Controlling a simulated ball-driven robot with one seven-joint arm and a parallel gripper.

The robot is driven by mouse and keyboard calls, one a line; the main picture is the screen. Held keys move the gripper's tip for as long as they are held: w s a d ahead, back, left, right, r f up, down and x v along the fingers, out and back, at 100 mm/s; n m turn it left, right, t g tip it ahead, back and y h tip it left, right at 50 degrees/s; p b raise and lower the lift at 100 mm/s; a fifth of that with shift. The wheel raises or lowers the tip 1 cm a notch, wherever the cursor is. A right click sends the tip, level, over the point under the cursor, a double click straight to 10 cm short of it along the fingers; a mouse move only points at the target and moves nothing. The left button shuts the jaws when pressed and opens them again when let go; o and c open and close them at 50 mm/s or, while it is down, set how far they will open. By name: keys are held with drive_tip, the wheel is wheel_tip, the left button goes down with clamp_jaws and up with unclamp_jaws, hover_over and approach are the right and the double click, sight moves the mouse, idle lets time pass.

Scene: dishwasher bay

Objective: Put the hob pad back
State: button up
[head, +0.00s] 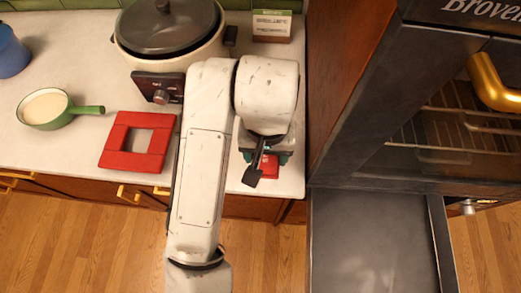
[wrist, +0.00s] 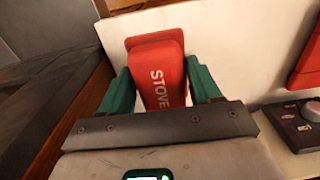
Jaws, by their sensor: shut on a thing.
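The hob pad (wrist: 160,75) is a red block lettered "STOVE", upright between the green fingers of my gripper (wrist: 162,93) in the wrist view. My gripper is shut on it, with one finger on each side. In the head view, my gripper (head: 265,157) is at the right end of the white counter, near its front edge. Only a little red of the pad (head: 269,168) shows there, under the gripper. I cannot tell whether the pad touches the counter. A red square frame (head: 112,152) lies flat on the counter to the left.
A slow cooker (head: 170,62) stands at the back, with a small sign (head: 271,26) to its right. A green-handled pan (head: 45,124) and a blue jug (head: 10,55) are at left. An open drawer (head: 370,235) juts out below the oven (head: 425,100) at right.

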drive_tip(key=w+f, duration=0.1)
drive_tip(key=f, duration=0.1)
drive_tip(key=w+a+f, duration=0.1)
drive_tip(key=w+f, duration=0.1)
drive_tip(key=shift+w+a+f, duration=0.15)
drive_tip(key=shift+f, duration=0.05)
drive_tip(key=shift+f+p, duration=0.6)
drive_tip(key=shift+f, duration=1.05)
drive_tip(key=shift+f, duration=0.2)
drive_tip(key=o, duration=1)
drive_tip(key=shift+r, duration=0.1)
wheel_tip(320, 180, up, 12)
drive_tip(key=shift+r, duration=0.15)
